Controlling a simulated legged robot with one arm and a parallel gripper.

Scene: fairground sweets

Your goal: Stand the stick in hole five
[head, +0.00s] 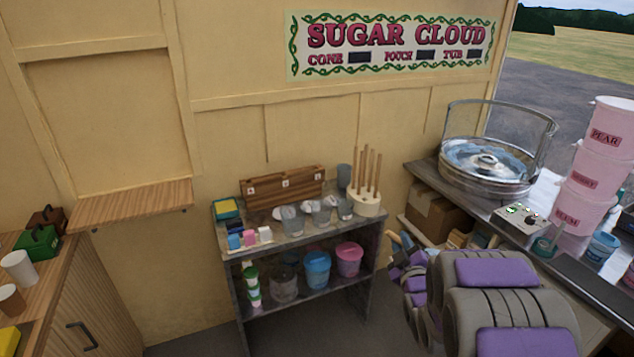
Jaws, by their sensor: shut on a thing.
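My gripper (403,252) is at the lower right of the head view, right of the shelf unit and in front of the counter. It is shut on a thin tan stick (393,237), of which only a short end shows; my arm hides the rest. A round pale wooden block (367,207) stands on the right end of the shelf top, up and left of my gripper. Several upright wooden sticks stand in it. Its hole numbers are too small to read, and I cannot tell which hole is five.
The shelf top (290,241) also carries glass tumblers (322,216), small coloured boxes (248,238) and a wooden rack (283,188). Tubs (317,267) fill the shelf below. At right, the counter holds a candyfloss machine (487,166) and stacked pink tubs (600,145).

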